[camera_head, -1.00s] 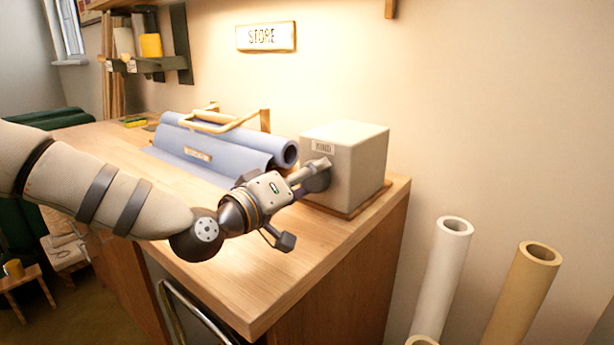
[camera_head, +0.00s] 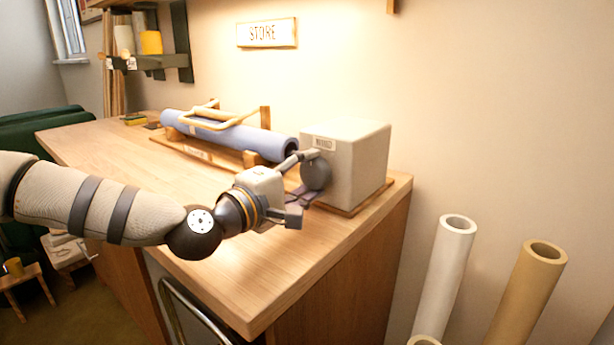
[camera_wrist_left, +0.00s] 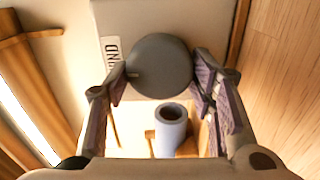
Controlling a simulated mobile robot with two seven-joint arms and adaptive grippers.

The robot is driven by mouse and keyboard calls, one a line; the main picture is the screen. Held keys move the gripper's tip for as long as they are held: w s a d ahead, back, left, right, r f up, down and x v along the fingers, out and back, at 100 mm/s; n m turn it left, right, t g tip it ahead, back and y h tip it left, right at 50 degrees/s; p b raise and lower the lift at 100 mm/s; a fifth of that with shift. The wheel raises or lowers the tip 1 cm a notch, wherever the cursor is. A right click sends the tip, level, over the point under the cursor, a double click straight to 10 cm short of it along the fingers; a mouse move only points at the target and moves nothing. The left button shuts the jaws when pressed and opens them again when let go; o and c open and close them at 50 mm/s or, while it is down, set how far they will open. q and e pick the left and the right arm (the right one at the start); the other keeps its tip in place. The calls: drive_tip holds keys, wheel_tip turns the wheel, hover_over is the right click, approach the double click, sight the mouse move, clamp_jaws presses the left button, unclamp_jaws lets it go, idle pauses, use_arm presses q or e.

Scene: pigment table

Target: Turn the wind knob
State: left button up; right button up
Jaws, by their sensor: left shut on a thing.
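The wind knob is a round dark grey disc (camera_head: 316,174) on the left face of a pale box (camera_head: 362,165) with a small label above it. In the left wrist view the knob (camera_wrist_left: 158,66) sits between the two fingers, with a short light mark near its left edge. My left gripper (camera_head: 303,180) is shut on the knob, one finger on either side; it also shows in the left wrist view (camera_wrist_left: 163,80). A blue roll (camera_head: 230,136) lies in a wooden cradle beside the box, wound up. My right gripper is in neither view.
The wooden table (camera_head: 240,285) is clear in front of the box. A curved wooden handle (camera_head: 222,122) lies over the roll. Paper tubes, one white (camera_head: 445,275) and one tan (camera_head: 525,290), stand right of the table. A STORE sign (camera_head: 267,33) hangs behind.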

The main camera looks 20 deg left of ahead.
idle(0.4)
use_arm(q)
drive_tip(key=o, duration=1.1)
drive_tip(key=v, duration=1.2)
